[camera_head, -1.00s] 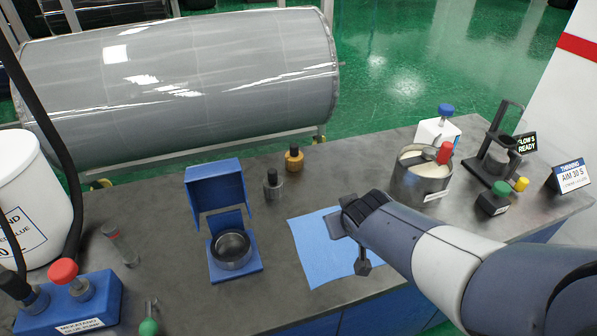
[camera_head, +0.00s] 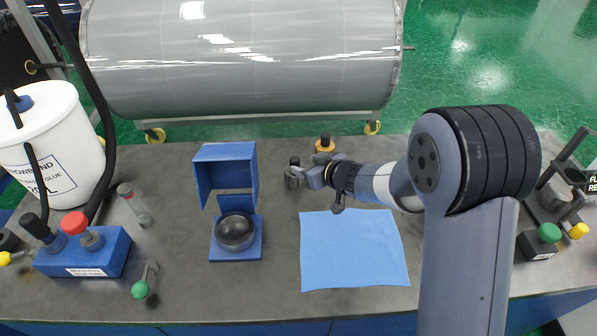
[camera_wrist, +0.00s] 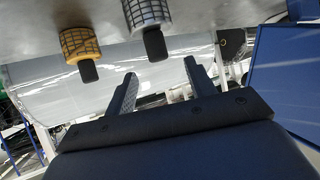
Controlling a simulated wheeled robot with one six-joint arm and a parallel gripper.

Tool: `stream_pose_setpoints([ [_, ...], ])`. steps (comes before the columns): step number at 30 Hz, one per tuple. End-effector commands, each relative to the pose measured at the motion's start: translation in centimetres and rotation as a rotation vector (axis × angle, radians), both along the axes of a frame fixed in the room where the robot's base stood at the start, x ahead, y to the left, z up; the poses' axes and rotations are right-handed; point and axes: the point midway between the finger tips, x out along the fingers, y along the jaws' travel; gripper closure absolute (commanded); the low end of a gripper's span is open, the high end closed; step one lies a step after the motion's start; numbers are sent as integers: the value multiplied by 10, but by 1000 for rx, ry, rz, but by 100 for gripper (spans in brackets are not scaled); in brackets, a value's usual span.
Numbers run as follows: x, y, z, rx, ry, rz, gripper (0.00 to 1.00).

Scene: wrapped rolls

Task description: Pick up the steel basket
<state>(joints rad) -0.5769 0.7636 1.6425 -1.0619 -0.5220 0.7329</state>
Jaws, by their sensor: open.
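The steel basket (camera_head: 293,178) is a small grey mesh cylinder with a black knob-like top. It stands on the bench between the blue open-lidded stand and the brass basket. In the wrist view the steel basket (camera_wrist: 148,13) hangs from the top, as the picture is upside down. My gripper (camera_head: 309,178) is just right of it in the head view, which partly covers it. In the wrist view my gripper (camera_wrist: 162,82) is open with nothing between its fingers, and the steel basket's black top lies between and beyond the fingertips. Contact cannot be told.
A brass basket (camera_head: 325,146) stands close behind my gripper. The blue stand (camera_head: 226,170) with a dark round bowl (camera_head: 235,231) is to the left. A blue cloth (camera_head: 354,250) lies in front. A large grey roll (camera_head: 240,60) is behind the bench. A white bucket (camera_head: 50,150) stands far left.

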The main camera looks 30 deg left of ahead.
Motion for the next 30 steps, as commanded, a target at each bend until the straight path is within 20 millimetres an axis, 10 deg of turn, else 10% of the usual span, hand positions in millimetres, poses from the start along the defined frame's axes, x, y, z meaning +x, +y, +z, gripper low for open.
stream_pose_setpoints([
  [30, 31, 56, -39, 0, -2, -3, 48],
])
